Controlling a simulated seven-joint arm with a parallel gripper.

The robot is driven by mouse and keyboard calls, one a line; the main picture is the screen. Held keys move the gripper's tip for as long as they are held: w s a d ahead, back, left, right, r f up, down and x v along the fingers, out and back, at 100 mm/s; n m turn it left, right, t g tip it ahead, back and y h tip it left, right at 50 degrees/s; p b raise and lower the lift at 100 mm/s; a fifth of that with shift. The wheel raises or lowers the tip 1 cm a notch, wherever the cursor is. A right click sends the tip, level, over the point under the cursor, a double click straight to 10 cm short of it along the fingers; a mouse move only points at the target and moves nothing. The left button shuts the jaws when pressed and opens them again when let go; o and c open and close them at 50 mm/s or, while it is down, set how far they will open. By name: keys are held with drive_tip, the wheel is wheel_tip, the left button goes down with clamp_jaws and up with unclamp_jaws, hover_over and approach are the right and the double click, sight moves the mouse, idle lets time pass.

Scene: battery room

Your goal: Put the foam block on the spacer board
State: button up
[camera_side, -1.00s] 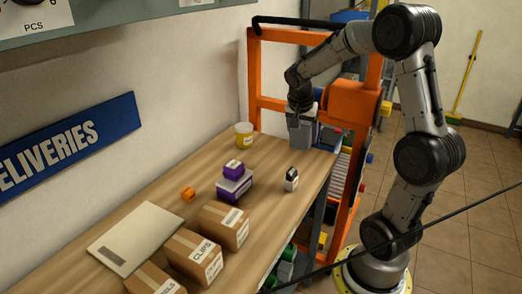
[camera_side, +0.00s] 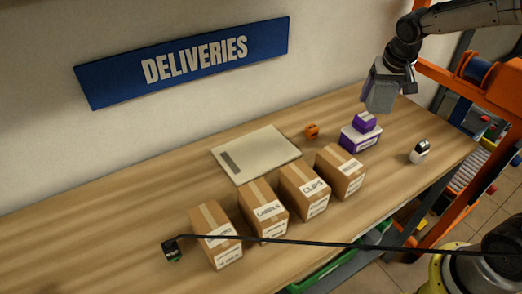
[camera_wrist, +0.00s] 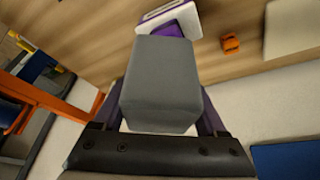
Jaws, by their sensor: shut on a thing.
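My gripper (camera_side: 384,76) is shut on a grey block, the foam block (camera_side: 379,96). It holds the block in the air, a little tilted, behind and above the purple boxes. In the wrist view the block (camera_wrist: 160,85) sits between the dark fingers (camera_wrist: 162,110) and fills the middle. The flat, pale board with a dark grey strip, which I take as the spacer board (camera_side: 262,152), lies on the table to the left of my gripper, with its top bare. Part of it shows at the right of the wrist view (camera_wrist: 292,28).
Purple-and-white boxes (camera_side: 361,138) are stacked below the block. An orange piece (camera_side: 312,131) lies between them and the board. Several cardboard boxes (camera_side: 305,192) line the board's front side. A small black-and-white item (camera_side: 419,152) stands at right. A wall bears a blue sign (camera_side: 190,62).

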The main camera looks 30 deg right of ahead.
drive_tip(key=w+a+n+y, duration=0.1)
drive_tip(key=a+n+y, duration=0.4)
drive_tip(key=a, duration=1.9)
drive_tip(key=n+h, duration=0.2)
approach(251, 145)
drive_tip(key=shift+w+f+t, duration=0.25)
drive_tip(key=shift+w+f, duration=0.05)
drive_tip(key=shift+f, duration=0.3)
drive_tip(key=shift+w+f+t, duration=0.25)
drive_tip(key=shift+w+f, duration=0.1)
drive_tip(key=shift+f, duration=0.2)
drive_tip(key=shift+w+a+f, duration=0.1)
drive_tip(key=shift+w+f, duration=0.05)
drive_tip(key=shift+f, duration=1.55)
drive_tip(key=shift+f, duration=0.15)
drive_tip(key=o, duration=1.3)
drive_tip(key=shift+c, duration=0.2)
